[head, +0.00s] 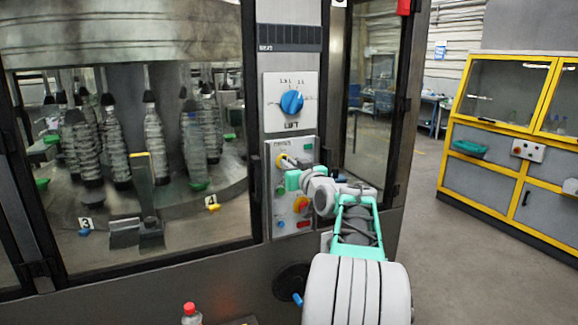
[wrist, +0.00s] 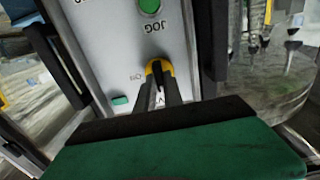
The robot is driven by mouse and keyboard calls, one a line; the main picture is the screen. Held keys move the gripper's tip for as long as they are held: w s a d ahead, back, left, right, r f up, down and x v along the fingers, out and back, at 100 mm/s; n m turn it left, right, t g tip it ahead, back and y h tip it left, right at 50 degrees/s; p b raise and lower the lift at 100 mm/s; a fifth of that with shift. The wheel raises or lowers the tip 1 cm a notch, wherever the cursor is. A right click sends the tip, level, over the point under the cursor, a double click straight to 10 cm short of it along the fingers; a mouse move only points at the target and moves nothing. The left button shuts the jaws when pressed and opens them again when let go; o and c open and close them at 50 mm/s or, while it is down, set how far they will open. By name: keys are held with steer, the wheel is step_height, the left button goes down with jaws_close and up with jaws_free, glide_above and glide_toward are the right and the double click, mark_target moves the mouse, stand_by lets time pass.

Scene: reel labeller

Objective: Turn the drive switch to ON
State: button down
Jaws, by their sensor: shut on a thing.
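A blue dial (head: 292,102) marked LIFT is on the panel above. A red knob (head: 300,204) sits lower on the panel. A green button (wrist: 149,5) marked JOG is near the yellow knob. Glass doors flank the panel. A yellow-framed cabinet (head: 485,150) stands right, with open floor before it.

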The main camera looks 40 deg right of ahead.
steer(key=shift+m, duration=0.5)
steer(key=shift+s+d+f+m+p, duration=0.15)
steer(key=shift+m+p, duration=0.2)
steer(key=shift+m, duration=3.85)
steer(key=shift+w+d+m+p, duration=0.1)
steer(key=shift+m+p, duration=0.25)
steer(key=shift+m, duration=3.85)
steer(key=c, duration=1.5)
jaws_free()
steer(key=shift+o, duration=0.2)
steer(key=shift+s, duration=0.1)
